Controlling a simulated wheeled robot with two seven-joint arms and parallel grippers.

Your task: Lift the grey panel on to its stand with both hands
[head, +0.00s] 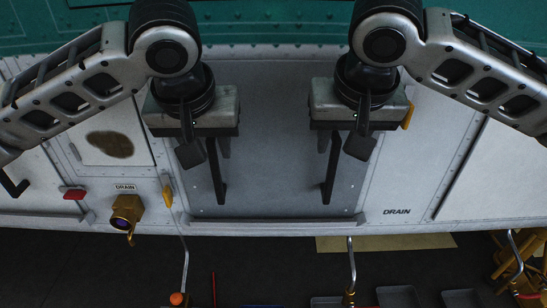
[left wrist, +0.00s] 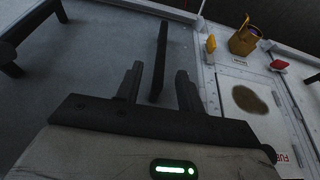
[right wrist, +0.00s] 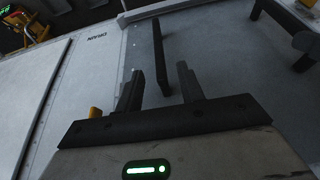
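The grey panel (head: 272,150) is set in the white fuselage side, upright between both arms, with two black bar handles. My left gripper (head: 207,152) is at the left handle (head: 219,180). In the left wrist view its fingers (left wrist: 160,88) are apart, with the handle bar (left wrist: 160,50) between them and gaps showing on both sides. My right gripper (head: 341,146) is at the right handle (head: 329,180). In the right wrist view its fingers (right wrist: 160,88) are likewise open on either side of the bar (right wrist: 158,50). I cannot make out the stand.
A yellow latch (head: 167,192) is left of the panel and another (head: 408,116) is right of it. A brass drain fitting (head: 126,212) sticks out at the left. Grey trays (head: 398,297) and a yellow strip (head: 430,241) lie below on the dark floor.

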